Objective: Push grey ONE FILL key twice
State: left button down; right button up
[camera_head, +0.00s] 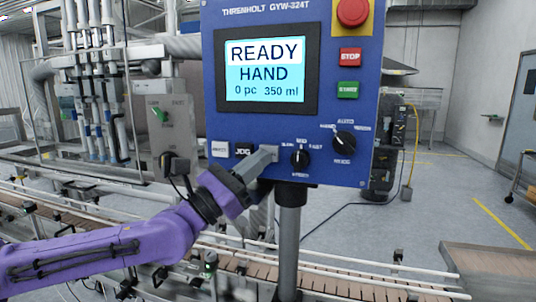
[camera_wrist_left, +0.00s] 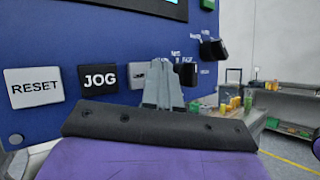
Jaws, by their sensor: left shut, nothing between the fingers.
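The blue control panel (camera_head: 214,85) carries a row of keys and knobs below its screen. The grey ONE FILL key (camera_head: 270,150) is mostly covered by my left gripper's fingertips in the head view. In the left wrist view, the left part of the grey key (camera_wrist_left: 137,76) shows beside the fingers, between the JOG key and a black knob. My left gripper (camera_head: 266,157) is shut and empty, its tips at the key; it also shows in the left wrist view (camera_wrist_left: 160,75). I cannot tell whether the tips touch the key. The screen (camera_head: 265,70) reads READY, HAND, 0 pc, 350 ml. My right gripper is out of view.
The white RESET key (camera_head: 219,149) and black JOG key (camera_head: 243,150) are left of the grey key. A black speed knob (camera_head: 300,158) is close on its right, another knob (camera_head: 344,141) farther right. The conveyor (camera_head: 340,287) runs below the panel.

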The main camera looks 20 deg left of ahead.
pick_arm(q)
jog(key=shift+w, duration=0.1)
jog(key=shift+w+f+b, duration=0.1)
jog(key=shift+w+b, duration=0.2)
jog(key=shift+w, duration=0.35)
dwell(1.2)
jog(key=shift+b, duration=0.3)
jog(key=shift+s+d+f, duration=0.1)
jog(key=shift+s+f, duration=0.1)
jog(key=shift+f, duration=0.1)
jog(key=shift+s, duration=0.25)
